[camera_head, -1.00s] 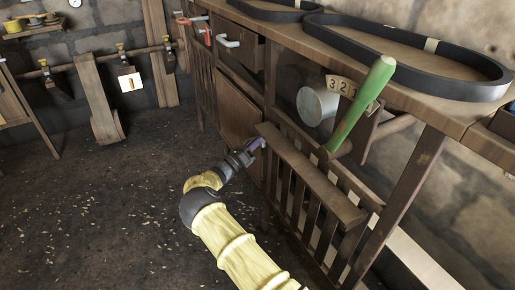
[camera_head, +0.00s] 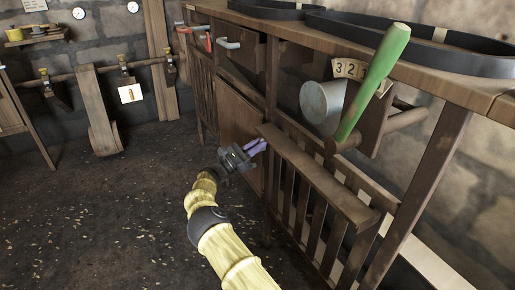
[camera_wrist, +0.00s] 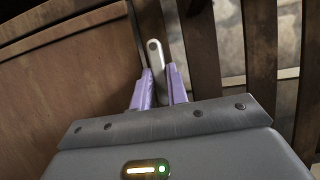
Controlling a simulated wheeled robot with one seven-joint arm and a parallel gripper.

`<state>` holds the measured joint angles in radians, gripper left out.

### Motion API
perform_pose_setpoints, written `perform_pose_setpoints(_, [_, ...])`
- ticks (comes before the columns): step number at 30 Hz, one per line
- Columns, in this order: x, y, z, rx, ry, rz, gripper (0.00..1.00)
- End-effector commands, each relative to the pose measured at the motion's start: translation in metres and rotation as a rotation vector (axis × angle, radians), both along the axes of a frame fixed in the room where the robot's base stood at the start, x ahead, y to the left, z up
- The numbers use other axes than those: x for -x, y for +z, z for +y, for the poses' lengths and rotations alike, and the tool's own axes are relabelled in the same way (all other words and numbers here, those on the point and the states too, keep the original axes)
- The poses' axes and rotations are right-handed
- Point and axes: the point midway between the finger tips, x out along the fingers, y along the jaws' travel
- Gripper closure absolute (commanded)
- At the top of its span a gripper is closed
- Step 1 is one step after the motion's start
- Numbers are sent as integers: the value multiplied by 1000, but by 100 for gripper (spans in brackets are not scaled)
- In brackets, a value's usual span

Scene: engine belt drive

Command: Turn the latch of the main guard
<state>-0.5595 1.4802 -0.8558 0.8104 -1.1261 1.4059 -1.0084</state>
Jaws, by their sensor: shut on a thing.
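The latch (camera_wrist: 154,50) is a small pale metal lever with a rounded end and a hole, seen in the wrist view beside the edge of a wooden panel. My gripper (camera_wrist: 160,72) has purple fingers and is shut on the latch, one finger on each side, with the lever's end sticking out beyond the tips. In the head view my gripper (camera_head: 263,143) is at the left end of a slatted wooden guard (camera_head: 317,178), by its top rail. The latch itself is hidden there behind the fingers.
A green lever (camera_head: 372,82) and a grey drum (camera_head: 322,106) stand above the guard, near number plates (camera_head: 350,69). A black belt (camera_head: 420,45) lies on the bench top. A brown cabinet panel (camera_head: 240,125) is left of the guard. The floor at left is open.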

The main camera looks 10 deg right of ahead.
Motion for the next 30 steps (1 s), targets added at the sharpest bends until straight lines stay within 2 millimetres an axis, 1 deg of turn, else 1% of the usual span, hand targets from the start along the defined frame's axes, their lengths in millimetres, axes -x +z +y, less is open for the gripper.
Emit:
perform_pose_setpoints(1, [0, -2, 0, -5, 3, 1, 100])
perform_pose_setpoints(8, [0, -2, 0, -5, 2, 1, 100])
perform_pose_setpoints(9, [0, -2, 0, -5, 2, 1, 81])
perform_pose_setpoints(12, [0, -2, 0, -5, 1, 1, 63])
perform_pose_setpoints(23, [0, 2, 0, 6, 2, 17, 63])
perform_pose_setpoints(30, [1, 7, 0, 42, 3, 133, 63])
